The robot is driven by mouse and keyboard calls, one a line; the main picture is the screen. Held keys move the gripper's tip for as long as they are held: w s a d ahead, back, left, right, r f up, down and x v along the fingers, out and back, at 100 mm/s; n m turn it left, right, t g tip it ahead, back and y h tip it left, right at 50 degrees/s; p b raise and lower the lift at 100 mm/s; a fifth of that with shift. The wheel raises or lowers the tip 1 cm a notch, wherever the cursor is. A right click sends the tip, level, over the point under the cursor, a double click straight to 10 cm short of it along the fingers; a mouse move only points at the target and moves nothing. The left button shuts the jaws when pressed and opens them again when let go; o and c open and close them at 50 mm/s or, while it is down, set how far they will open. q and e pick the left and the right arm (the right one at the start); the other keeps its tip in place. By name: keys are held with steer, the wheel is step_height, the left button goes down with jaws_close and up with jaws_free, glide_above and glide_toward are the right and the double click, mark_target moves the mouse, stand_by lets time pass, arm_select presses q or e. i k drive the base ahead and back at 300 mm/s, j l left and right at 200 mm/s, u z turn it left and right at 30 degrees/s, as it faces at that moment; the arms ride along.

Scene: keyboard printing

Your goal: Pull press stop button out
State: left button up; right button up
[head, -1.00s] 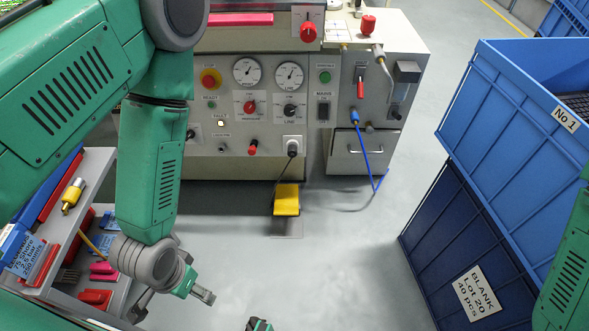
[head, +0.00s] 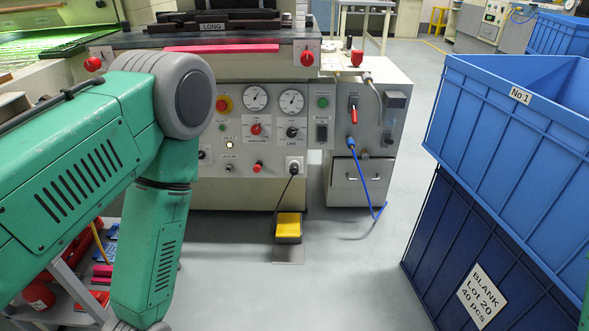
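My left gripper is below the frame and out of view.
Two stacked blue crates (head: 468,147) stand on the right. A yellow pedal (head: 289,226) lies on the floor before the press. A grey cabinet (head: 353,185) with a blue hose stands right of the panel. A cart with red items is at lower left. The middle floor is clear.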

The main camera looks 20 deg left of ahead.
mark_target(222, 106)
steer(key=u, duration=1)
